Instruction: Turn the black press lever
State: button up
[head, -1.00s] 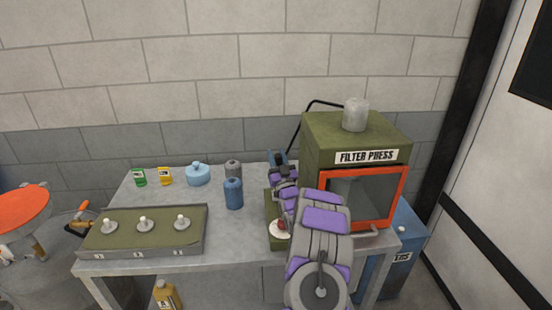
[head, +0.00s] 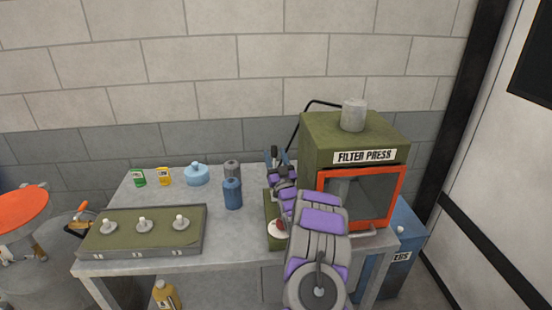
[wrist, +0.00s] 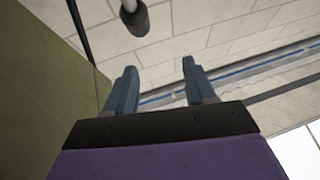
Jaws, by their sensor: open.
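The filter press (head: 322,132) is a green box with an orange-framed door on the right of the bench. A thin black bent bar (head: 309,106), seemingly the press lever, rises along its left side; its lower part is hidden behind my arm. My gripper (head: 277,152) is open and empty beside the press's left side. In the wrist view my gripper (wrist: 159,66) has two blue fingers spread apart. A black rod (wrist: 78,28) and a dark cylindrical knob (wrist: 135,20) show beyond the fingers, clear of them; I cannot tell whether they join.
A green panel (head: 150,228) with several white knobs lies front left on the bench (head: 235,243). Blue (head: 232,194) and grey (head: 232,168) bottles stand left of my arm. A red button (head: 278,227) is close beside my arm. A blue bin (head: 403,245) stands at right.

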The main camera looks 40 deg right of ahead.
jog(key=s+a+r+p, duration=0.1)
jog(key=s+a+r, duration=0.1)
jog(key=s+a, duration=0.2)
jog(key=s+a+r+p, duration=0.1)
jog(key=s+a, duration=0.3)
jog(key=s, duration=0.5)
jog(key=shift+s+r, duration=0.3)
jog(key=shift+r, duration=0.6)
jog(key=shift+w+a, duration=0.1)
